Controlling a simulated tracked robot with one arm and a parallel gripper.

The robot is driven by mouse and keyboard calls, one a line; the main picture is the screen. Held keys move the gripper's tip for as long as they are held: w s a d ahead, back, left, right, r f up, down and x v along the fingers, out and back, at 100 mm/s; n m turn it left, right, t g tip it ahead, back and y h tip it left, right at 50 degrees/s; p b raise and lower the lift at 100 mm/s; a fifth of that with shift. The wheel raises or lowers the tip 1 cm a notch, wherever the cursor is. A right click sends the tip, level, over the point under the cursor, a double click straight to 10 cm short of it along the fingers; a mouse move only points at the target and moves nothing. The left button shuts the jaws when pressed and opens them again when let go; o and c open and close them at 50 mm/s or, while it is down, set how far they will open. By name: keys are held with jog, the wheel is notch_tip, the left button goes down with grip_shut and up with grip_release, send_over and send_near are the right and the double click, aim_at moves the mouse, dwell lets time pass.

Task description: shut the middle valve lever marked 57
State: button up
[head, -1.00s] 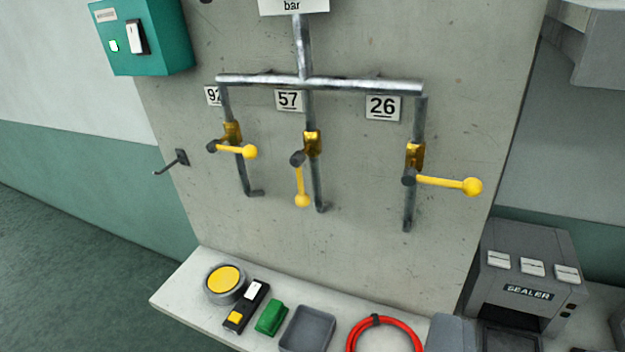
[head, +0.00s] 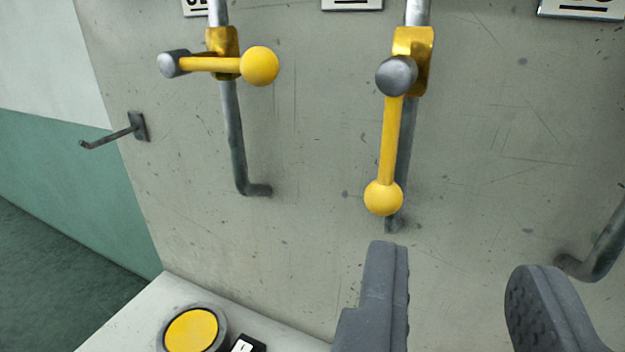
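The middle valve lever (head: 390,140) is yellow with a round ball end and hangs straight down along its pipe from a brass valve body (head: 414,58). The plate above it (head: 352,4) is cut off by the top edge, so its number is not readable now; it read 57 earlier. My gripper (head: 460,262) is open and empty, its two grey fingers wide apart. It is below and to the right of the lever's ball in the picture, and I see no contact. The left finger's tip shows just under the ball.
The left valve lever (head: 210,65) points right, across its pipe. A hook (head: 115,135) juts from the panel's left side. Below is a white ledge (head: 125,320) with a yellow button (head: 190,330). A bent pipe end (head: 595,255) shows at right.

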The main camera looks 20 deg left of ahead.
aim_at(387, 167)
jog(key=shift+y, duration=0.3)
jog(key=shift+w+a+f+p, duration=0.45)
jog(key=shift+w+a+p, duration=0.2)
jog(key=shift+w, duration=1.7)
jog(key=shift+w+a+f+p, duration=0.45)
jog(key=shift+w+a, duration=0.35)
jog(key=shift+w, duration=1.55)
jog(key=shift+w+a+f+p, duration=0.4)
jog(key=shift+w+a+p, duration=0.3)
jog(key=shift+w, duration=1.65)
jog(key=shift+n, duration=0.3)
grip_shut()
